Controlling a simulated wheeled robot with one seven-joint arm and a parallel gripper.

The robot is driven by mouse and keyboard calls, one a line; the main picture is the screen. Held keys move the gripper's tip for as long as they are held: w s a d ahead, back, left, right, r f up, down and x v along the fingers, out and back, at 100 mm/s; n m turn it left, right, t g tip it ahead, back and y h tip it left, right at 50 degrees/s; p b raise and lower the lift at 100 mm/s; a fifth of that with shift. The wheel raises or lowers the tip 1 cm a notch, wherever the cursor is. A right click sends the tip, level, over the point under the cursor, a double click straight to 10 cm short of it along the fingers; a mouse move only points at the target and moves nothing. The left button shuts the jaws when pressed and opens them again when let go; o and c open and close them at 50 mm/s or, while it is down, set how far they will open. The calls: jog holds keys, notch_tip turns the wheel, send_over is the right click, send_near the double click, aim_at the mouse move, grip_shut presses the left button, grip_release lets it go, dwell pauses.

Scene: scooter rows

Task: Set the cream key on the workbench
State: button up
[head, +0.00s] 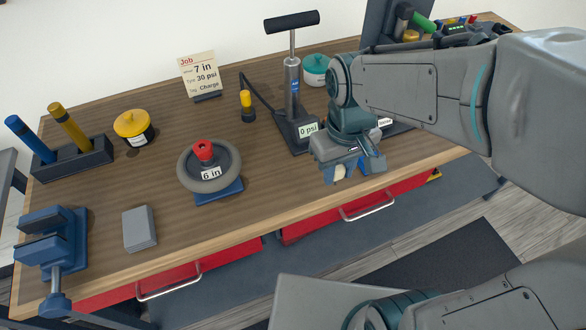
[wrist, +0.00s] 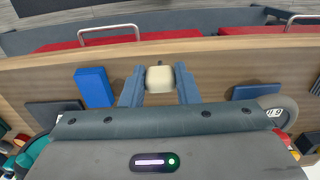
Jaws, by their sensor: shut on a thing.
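The cream key (wrist: 160,79) is a small pale block between the two fingers of my gripper (wrist: 159,86) in the wrist view. My gripper is shut on it. In the head view only a small part of the cream key (head: 340,171) shows below my gripper (head: 346,170). The wooden workbench (head: 285,190) lies beneath, and the key is over its front strip, near the front edge. I cannot tell whether the key touches the wood.
A blue block (wrist: 94,87) lies beside my gripper. A grey wheel (head: 232,160) labelled 6 in stands to the left, and a pump (head: 292,90) behind. Red drawers (head: 360,205) are under the front edge.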

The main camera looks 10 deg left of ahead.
jog(key=w+a+f, duration=0.1)
jog(key=a+f, duration=0.1)
jog(key=a, duration=0.1)
jog(key=w+a+f+p, duration=0.1)
jog(key=w+a+f, duration=0.1)
jog(key=a, duration=0.1)
jog(key=w+a+f, duration=0.1)
jog(key=a+f, duration=0.1)
jog(key=a, duration=0.2)
jog(key=shift+w+f, duration=0.25)
jog(key=shift+f, duration=0.1)
jog(key=shift+a+f, duration=0.1)
jog(key=shift+f+p, duration=0.4)
jog(key=shift+f, duration=1.55)
jog(key=shift+f, duration=0.15)
jog(key=o, duration=0.9)
jog(key=shift+o, duration=0.2)
notch_tip(320, 180, up, 12)
jog(key=shift+r, duration=0.2)
